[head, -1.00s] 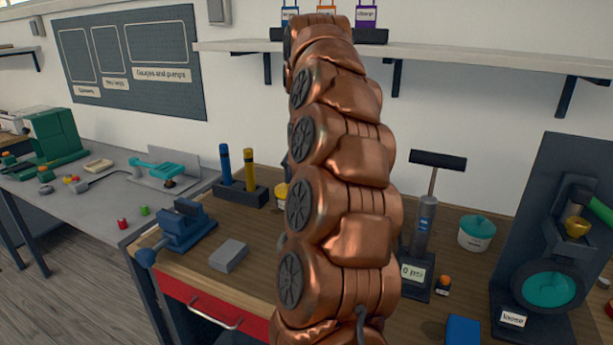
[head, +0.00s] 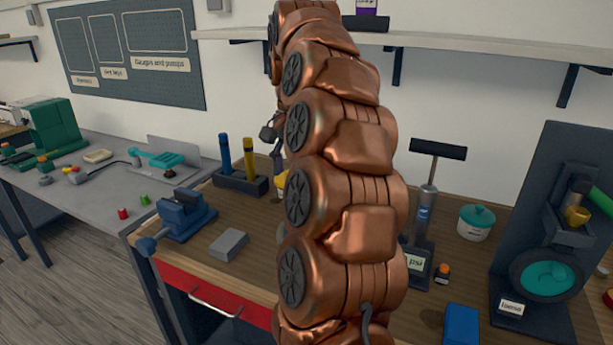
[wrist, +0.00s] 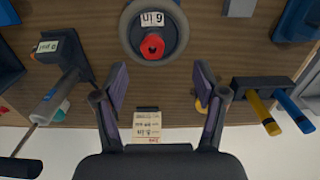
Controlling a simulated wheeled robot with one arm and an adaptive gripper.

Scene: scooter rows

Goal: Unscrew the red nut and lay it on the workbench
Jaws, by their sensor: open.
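The red nut (wrist: 152,46) sits at the centre of a round grey wheel-like part (wrist: 134,38) with a "6 in" label in the wrist view. My gripper (wrist: 160,76) is open and empty; its two fingers stand apart, on either side of and below the nut in the picture, not touching it. The workbench (wrist: 95,20) has a brown wooden top, which also shows in the head view (head: 265,235). In the head view my arm hides the nut, and only a dark bit of what seems to be my gripper (head: 271,134) shows beside it.
A blue vise (head: 185,216) and a grey block (head: 229,244) stand at the bench's left front. A holder (head: 240,182) with blue and yellow tools stands behind. A pump (head: 422,230), a teal-lidded pot (head: 475,222) and a blue box (head: 462,325) are right of my arm.

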